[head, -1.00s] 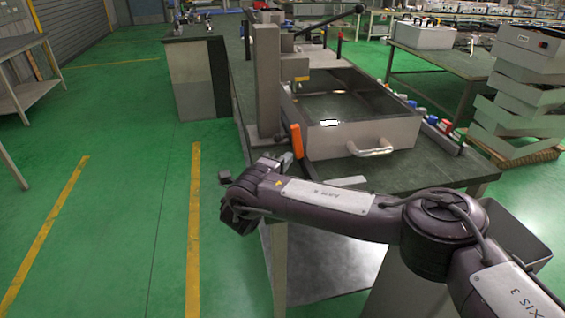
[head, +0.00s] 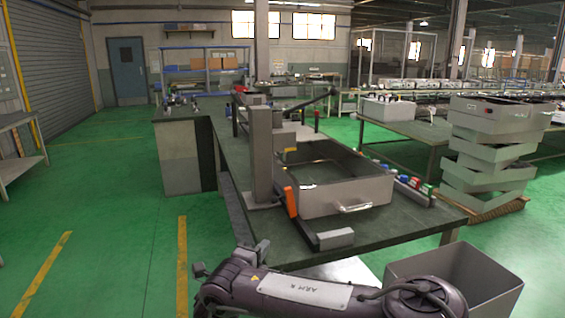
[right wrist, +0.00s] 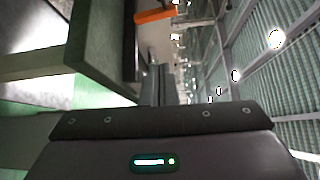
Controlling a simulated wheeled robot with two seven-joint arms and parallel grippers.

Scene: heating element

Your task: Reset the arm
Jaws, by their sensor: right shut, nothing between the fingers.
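My right arm crosses the bottom of the head view from the right. Its gripper (head: 261,248) is at the arm's left end, in front of the workbench's near edge. In the right wrist view, the two dark fingers (right wrist: 158,86) are together with nothing between them. The workbench (head: 395,222) holds a grey metal machine with an open box (head: 335,198) with a handle and an orange part (head: 291,202) at its corner. The orange part also shows in the right wrist view (right wrist: 155,16). My left gripper is in neither view.
A grey open bin (head: 455,282) stands on the floor right of the bench, close to my right arm. Stacked grey trays (head: 490,150) stand farther right. Several coloured buttons (head: 412,184) line the bench's right side. Green floor at the left is clear.

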